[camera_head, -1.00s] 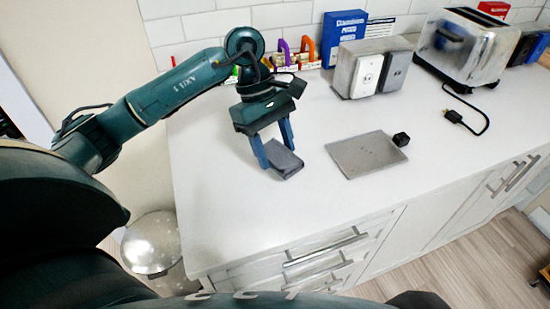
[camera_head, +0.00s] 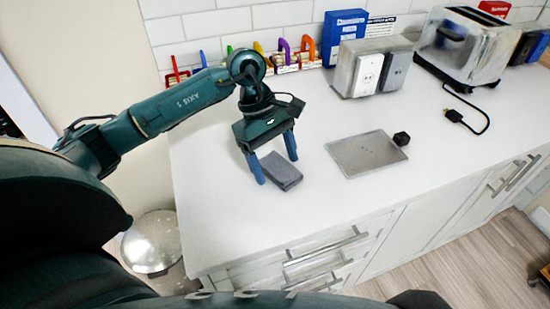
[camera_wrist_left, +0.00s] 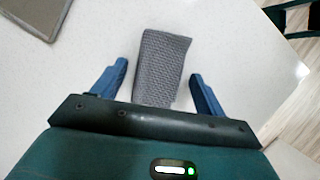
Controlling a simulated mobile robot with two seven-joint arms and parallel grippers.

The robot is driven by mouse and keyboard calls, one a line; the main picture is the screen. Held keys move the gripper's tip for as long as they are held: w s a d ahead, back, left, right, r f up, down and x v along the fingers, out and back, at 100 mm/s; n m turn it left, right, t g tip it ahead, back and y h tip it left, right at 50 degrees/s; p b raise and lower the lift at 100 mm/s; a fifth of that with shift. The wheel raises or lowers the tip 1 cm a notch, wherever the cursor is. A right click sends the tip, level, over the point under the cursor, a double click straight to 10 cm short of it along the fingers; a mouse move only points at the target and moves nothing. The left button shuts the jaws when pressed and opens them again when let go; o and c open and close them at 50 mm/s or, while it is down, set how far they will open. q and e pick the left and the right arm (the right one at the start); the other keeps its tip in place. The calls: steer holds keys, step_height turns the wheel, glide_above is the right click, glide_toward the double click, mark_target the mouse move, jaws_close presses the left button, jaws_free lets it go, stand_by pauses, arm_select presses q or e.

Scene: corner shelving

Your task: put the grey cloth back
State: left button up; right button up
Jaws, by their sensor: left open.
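The grey cloth (camera_head: 284,174) is a small folded, textured piece lying on the white counter, left of the flat grey plate (camera_head: 364,156). My left gripper (camera_head: 277,171) comes down over it, open, with its blue fingers on either side of the cloth. In the left wrist view the cloth (camera_wrist_left: 163,62) lies between the spread fingers (camera_wrist_left: 158,70), with a gap on both sides. Its near end is partly hidden by the gripper body. My right gripper is not in view.
A small black cube (camera_head: 401,139) sits at the plate's right corner. Grey socket boxes (camera_head: 361,70), a toaster (camera_head: 468,46) with its cord, a blue box (camera_head: 344,32) and colourful items (camera_head: 284,52) line the wall. The counter's front left is clear.

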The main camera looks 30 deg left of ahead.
arm_select(q)
steer(key=shift+r+p, duration=0.3)
steer(key=shift+p, duration=0.1)
steer(key=b+v, duration=0.1)
steer(key=v, duration=1)
steer(key=shift+r+b, duration=0.35)
steer(key=shift+b, duration=0.05)
steer(key=shift+w+a, duration=0.15)
